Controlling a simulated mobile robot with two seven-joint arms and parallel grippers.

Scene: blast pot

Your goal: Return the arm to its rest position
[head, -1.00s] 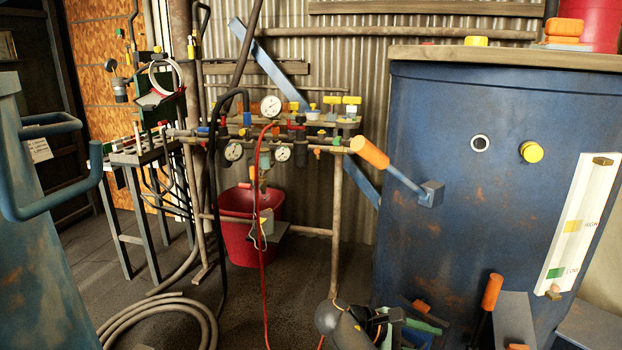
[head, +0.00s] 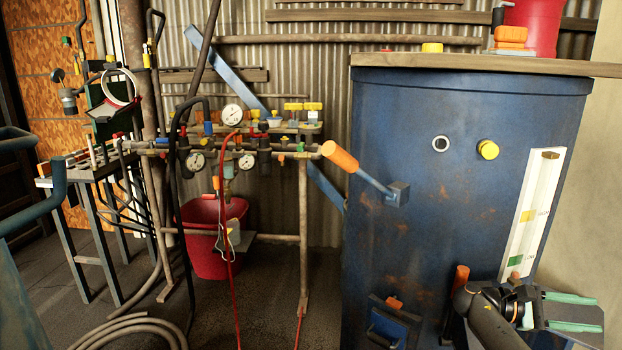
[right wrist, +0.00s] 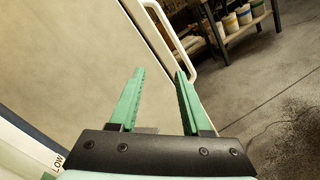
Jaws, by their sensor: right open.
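My right gripper (head: 598,314) is at the lower right of the head view, in front of the lower right side of the large blue drum (head: 440,250). Its green fingers are apart and point to the right. In the right wrist view the open gripper (right wrist: 160,72) has nothing between its fingers. A pale surface and a white curved handle (right wrist: 165,40) show beyond the fingers. My left gripper is out of view.
An orange-handled lever (head: 355,165) sticks out from the drum. A gauge manifold (head: 235,140) with a red hose stands left of it, above a red bucket (head: 205,260). A coiled hose (head: 125,335) lies on the floor. A shelf (right wrist: 235,30) shows in the wrist view.

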